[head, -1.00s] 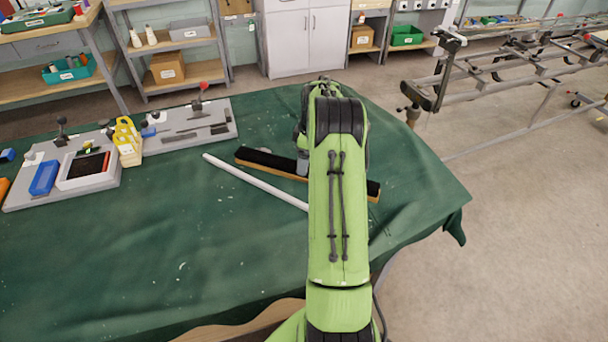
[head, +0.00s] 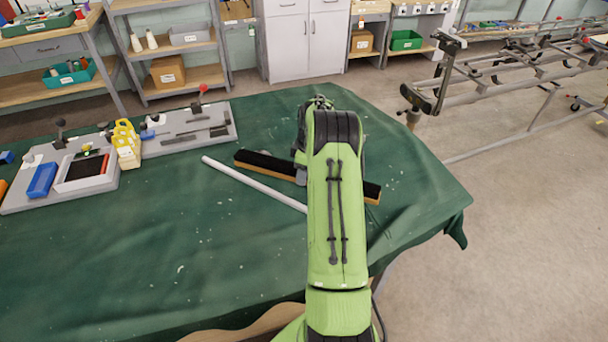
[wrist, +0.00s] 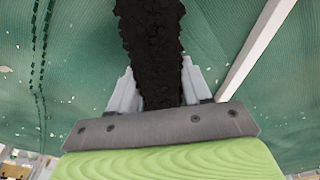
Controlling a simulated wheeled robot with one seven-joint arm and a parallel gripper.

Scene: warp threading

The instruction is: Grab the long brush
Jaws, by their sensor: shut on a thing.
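The long brush (head: 262,162) has black bristles and a wooden back. It lies slantwise on the green-covered table in the head view, its middle hidden behind my arm. In the wrist view its dark bristles (wrist: 153,30) run between the two grey fingers of my gripper (wrist: 157,85). My gripper is shut on the brush, with one finger on each side of it. In the head view my arm hides most of the gripper.
A white rod (head: 252,184) lies close beside the brush; its right end is behind my arm. Grey boards with tools, a yellow holder (head: 127,144) and a white tray (head: 85,184) are at the left. The front left of the table (head: 150,245) is clear.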

